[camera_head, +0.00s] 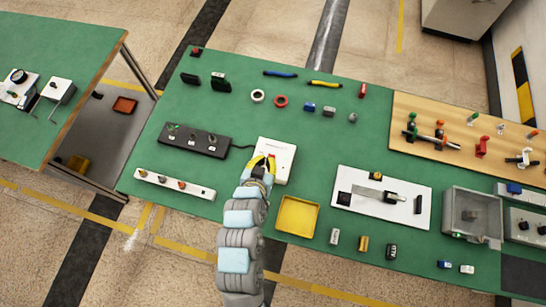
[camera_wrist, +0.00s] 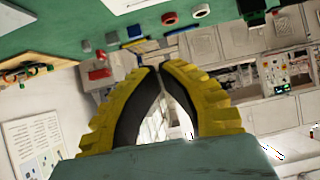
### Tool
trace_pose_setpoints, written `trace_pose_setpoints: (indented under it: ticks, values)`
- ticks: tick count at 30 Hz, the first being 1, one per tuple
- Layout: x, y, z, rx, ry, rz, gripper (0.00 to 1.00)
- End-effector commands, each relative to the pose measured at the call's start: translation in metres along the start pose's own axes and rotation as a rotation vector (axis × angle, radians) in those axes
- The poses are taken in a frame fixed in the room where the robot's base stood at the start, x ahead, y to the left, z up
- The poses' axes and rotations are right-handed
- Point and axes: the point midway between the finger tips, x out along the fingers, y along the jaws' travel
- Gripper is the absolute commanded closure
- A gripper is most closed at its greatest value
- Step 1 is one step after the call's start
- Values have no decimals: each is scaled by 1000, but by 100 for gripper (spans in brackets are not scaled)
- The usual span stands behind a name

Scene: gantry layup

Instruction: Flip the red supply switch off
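A white box (camera_head: 284,147) stands on the green bench and is partly covered by my gripper. A cable runs from it to a black panel (camera_head: 190,139) with small switches. I cannot clearly make out a red supply switch; any red part on the white box is too small or hidden to tell. My gripper (camera_head: 264,160), with yellow fingers, is over the front left of the white box; I cannot tell whether it touches. In the wrist view my gripper's fingertips (camera_wrist: 161,68) come together with nothing seen between them. A white edge of the box (camera_wrist: 132,4) shows at the top there.
A white strip with coloured knobs (camera_head: 174,184) lies at the front left. A yellow tray (camera_head: 298,215) is right of my arm. A white plate (camera_head: 355,207) with a metal bar is farther right. Red and white rings (camera_head: 281,101) lie behind, with clear green bench between.

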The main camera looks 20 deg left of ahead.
Motion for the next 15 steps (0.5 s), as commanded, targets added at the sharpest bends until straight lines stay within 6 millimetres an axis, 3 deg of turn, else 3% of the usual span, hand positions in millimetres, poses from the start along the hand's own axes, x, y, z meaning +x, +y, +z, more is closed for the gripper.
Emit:
trace_pose_setpoints:
  ticks: [6,15]
  values:
    - [-4,4,19,10,-73,27,100]
    - [-5,5,20,11,-79,30,100]
